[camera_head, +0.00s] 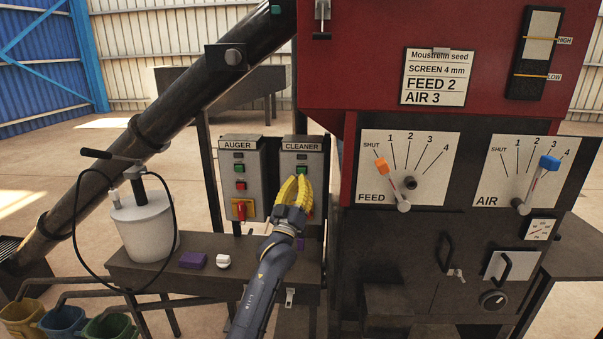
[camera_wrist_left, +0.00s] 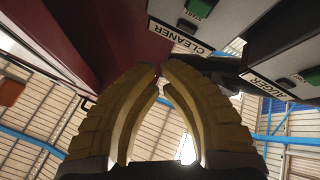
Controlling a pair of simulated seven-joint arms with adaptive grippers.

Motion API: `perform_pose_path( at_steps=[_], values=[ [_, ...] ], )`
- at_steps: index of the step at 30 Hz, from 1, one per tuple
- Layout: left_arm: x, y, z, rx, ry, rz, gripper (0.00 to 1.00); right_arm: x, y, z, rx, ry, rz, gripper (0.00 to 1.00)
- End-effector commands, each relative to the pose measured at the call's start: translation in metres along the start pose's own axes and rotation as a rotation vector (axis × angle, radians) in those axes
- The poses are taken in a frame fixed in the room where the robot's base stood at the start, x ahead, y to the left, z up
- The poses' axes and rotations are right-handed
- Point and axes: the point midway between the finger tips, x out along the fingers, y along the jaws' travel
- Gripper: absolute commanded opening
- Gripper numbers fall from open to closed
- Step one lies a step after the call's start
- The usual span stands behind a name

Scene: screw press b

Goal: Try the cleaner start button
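The grey cleaner box (camera_head: 302,153) stands on a post right of the auger box and carries a CLEANER label. Its green start button (camera_head: 302,170) shows just above my left gripper's fingertips. My left gripper (camera_head: 301,179) has yellow fingers that cover the lower part of the box; a bit of red shows beside them. In the left wrist view the green button (camera_wrist_left: 200,7) is at the top edge, apart from the fingertips (camera_wrist_left: 161,66) in the picture. The fingertips are drawn together with nothing visible between them. Contact with the button cannot be told. My right gripper is not in view.
The auger box (camera_head: 239,170) with green and red buttons and a red-yellow switch is close on the left. A bench (camera_head: 215,272) below holds a white pot (camera_head: 146,228), a purple block (camera_head: 193,261) and a white knob (camera_head: 223,261). The machine (camera_head: 420,265) stands close right.

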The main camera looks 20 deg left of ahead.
Motion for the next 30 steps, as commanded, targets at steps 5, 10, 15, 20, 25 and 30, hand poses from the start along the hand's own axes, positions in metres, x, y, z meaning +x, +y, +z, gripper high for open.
perform_pose_path(
  at_steps=[5,10,15,20,25,30],
  values=[
    [0.018,-0.009,0.009,0.002,-0.001,0.000,0.00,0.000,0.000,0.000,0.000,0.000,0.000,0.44],
    [0.033,-0.018,0.017,0.002,-0.001,0.000,0.00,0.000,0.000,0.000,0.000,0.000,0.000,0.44],
    [0.045,-0.024,0.024,0.002,-0.001,0.001,0.00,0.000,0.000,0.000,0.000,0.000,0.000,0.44],
    [0.053,-0.029,0.028,0.001,-0.001,0.000,0.00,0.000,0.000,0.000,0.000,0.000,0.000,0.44],
    [0.057,-0.031,0.030,0.001,0.000,0.000,0.00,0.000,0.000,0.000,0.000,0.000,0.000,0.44],
    [0.058,-0.032,0.031,0.001,0.000,0.000,0.00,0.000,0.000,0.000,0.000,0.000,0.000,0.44]
  ],
)
